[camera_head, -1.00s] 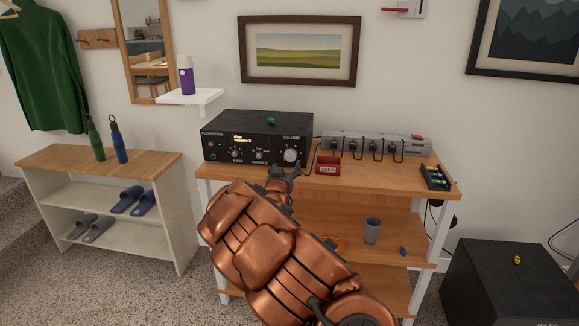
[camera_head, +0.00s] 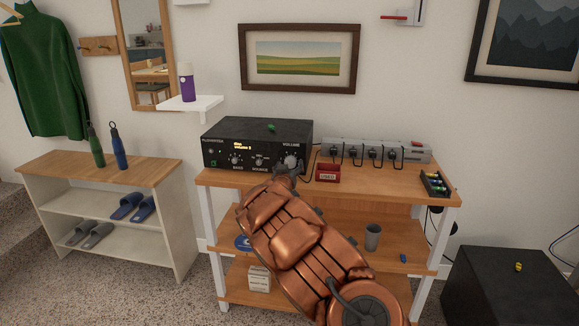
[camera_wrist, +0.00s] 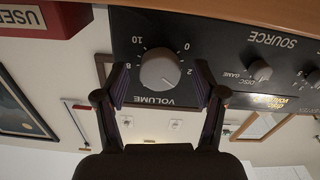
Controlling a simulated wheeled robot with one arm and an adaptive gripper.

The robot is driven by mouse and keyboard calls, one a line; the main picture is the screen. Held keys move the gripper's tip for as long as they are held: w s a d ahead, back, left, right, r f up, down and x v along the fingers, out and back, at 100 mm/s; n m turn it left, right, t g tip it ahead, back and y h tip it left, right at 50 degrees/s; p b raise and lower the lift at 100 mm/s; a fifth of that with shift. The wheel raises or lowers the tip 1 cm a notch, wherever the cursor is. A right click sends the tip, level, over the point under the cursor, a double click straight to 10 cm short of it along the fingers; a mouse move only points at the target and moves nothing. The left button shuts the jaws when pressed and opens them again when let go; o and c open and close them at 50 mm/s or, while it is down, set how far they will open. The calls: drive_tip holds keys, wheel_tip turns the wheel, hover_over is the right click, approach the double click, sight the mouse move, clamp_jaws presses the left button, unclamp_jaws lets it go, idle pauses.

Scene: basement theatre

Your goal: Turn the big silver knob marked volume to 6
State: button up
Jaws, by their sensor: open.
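The big silver volume knob (camera_head: 291,162) is at the right end of the black amplifier's (camera_head: 257,145) front. In the wrist view, upside down, the knob (camera_wrist: 160,70) sits on the dark panel above the word VOLUME, with numbers such as 2, 8 and 10 around it. The small display (camera_head: 242,145) appears to read disc, volume 2. My gripper (camera_wrist: 160,77) is open, with one finger on each side of the knob; contact cannot be told. In the head view my gripper (camera_head: 287,171) is just in front of the knob, hiding its lower part.
A red box (camera_head: 328,172) stands right of the amplifier, close to my gripper. A power strip with several plugs (camera_head: 375,151) lies behind it. The source knob (camera_wrist: 258,70) is beside the volume knob. A grey cup (camera_head: 372,237) stands on the lower shelf.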

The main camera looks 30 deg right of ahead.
drive_tip(key=shift+w+d, duration=0.1)
drive_tip(key=shift+w, duration=0.05)
drive_tip(key=c, duration=1.1)
drive_tip(key=shift+c, duration=0.2)
